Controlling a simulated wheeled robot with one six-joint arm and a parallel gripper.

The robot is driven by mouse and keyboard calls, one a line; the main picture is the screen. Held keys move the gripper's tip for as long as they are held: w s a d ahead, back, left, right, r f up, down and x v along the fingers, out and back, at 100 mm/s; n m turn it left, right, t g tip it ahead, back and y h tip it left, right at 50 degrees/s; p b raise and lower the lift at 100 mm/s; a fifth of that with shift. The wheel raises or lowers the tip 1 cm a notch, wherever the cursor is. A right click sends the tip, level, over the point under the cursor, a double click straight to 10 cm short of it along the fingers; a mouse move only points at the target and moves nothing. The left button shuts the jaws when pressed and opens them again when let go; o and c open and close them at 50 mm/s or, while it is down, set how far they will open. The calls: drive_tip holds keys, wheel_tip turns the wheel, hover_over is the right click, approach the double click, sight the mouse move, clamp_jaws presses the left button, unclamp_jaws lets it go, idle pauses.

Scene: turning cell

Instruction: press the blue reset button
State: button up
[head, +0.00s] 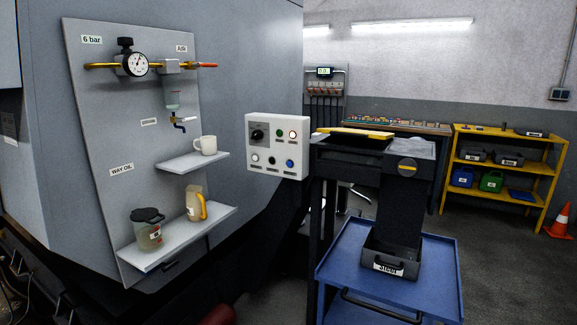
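The blue reset button (290,164) is a small round blue button at the lower right of a white control panel (265,120). The panel stands out beside the grey machine's right edge, near the middle of the head view. The button is unobstructed from this camera. A white button (255,158) and a dark one (272,161) are in the lower row. My gripper is not in view.
A grey board (100,130) at left carries a gauge (137,63), a mug (206,145) and containers on shelves. A blue cart (345,265) with a dark bin (390,262) stands right of the panel. A yellow rack (500,140) and an orange cone (560,221) are farther back.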

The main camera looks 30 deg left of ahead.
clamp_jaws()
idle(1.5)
